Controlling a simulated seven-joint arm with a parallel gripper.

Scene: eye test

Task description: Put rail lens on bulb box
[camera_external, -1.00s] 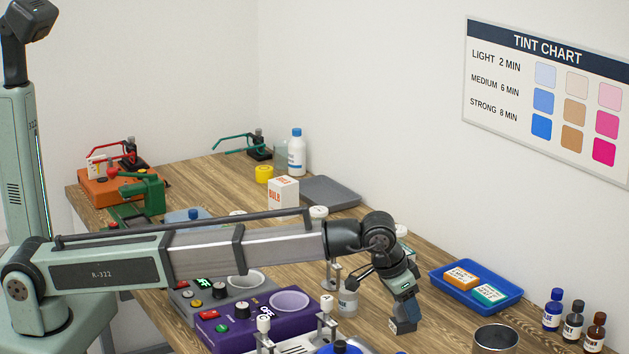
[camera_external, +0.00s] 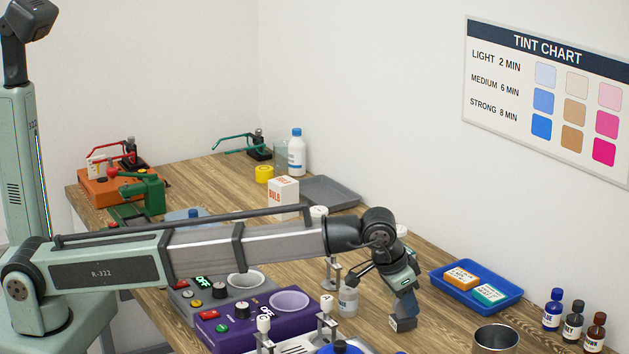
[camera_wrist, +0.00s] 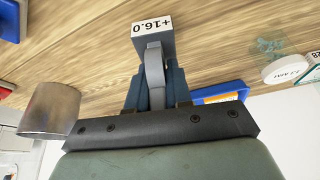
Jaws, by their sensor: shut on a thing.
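The rail lens is a grey piece with a rounded upper part and a block-shaped foot marked "+16.0"; in the wrist view the lens (camera_wrist: 153,58) sits between my blue fingers. My gripper (camera_wrist: 155,92) is shut on it. In the external view my gripper (camera_external: 404,303) points down at the right of the table, with the lens's dark grey foot (camera_external: 403,324) below the fingers. I cannot tell whether the foot touches the table. The bulb box (camera_external: 284,199), white with orange lettering, stands upright farther back, left of my gripper and beyond my forearm.
A grey tray (camera_external: 331,192) lies behind the bulb box, and a yellow roll (camera_external: 264,174) stands nearby. A blue tray (camera_external: 515,300) with two small boxes, a metal cup (camera_external: 496,339) and dye bottles (camera_external: 573,321) are at right. A purple device (camera_external: 225,335) is left of my gripper.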

